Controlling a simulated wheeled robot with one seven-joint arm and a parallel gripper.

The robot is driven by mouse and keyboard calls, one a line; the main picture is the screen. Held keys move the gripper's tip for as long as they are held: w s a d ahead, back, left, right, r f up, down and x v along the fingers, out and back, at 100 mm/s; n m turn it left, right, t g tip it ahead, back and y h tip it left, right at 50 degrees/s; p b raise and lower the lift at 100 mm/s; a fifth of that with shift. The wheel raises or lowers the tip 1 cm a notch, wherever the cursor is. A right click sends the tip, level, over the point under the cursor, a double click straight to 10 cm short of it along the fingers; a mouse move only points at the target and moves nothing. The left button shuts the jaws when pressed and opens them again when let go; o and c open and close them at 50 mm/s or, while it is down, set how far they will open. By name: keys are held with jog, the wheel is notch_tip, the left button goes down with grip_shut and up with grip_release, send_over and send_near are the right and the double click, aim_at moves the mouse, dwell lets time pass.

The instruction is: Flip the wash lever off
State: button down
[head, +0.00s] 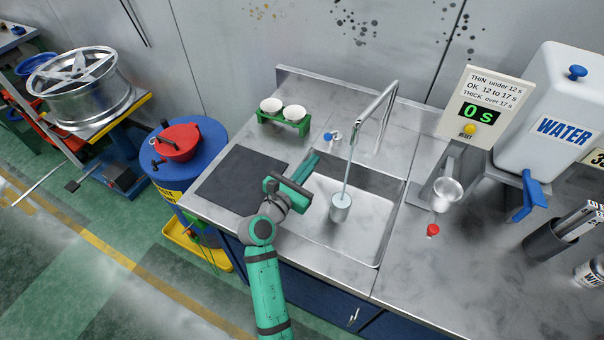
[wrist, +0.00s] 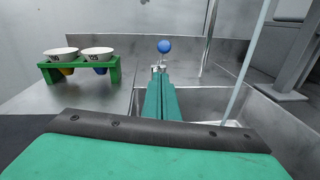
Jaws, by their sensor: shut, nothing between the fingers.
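The wash lever (head: 328,136), with a blue ball knob, stands on the steel counter behind the sink's back left corner. In the wrist view the blue knob (wrist: 164,46) shows just beyond and above my fingertips. My gripper (head: 314,157) is shut and empty, over the sink's left back edge and pointing at the lever. Its green fingers (wrist: 161,78) lie together; whether they touch the lever I cannot tell. The chrome faucet (head: 376,116) pours a stream of water (head: 346,175) into the steel sink (head: 355,240), where a small metal cup (head: 340,208) is under the stream.
A green rack (head: 284,121) with two white cups stands left of the lever. A dark mat (head: 238,180) lies left of the sink. To the right are a timer sign (head: 484,104) reading 0 s, a metal cup on a stand (head: 447,189) and a white water tank (head: 550,110).

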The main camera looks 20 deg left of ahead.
jog(key=shift+w+d+r, duration=0.2)
jog(key=shift+w+r, duration=0.45)
jog(key=shift+w, duration=0.2)
jog(key=shift+w+d+r, duration=0.2)
jog(key=shift+w+r, duration=0.45)
jog(key=shift+w, duration=0.2)
jog(key=shift+w+r, duration=0.1)
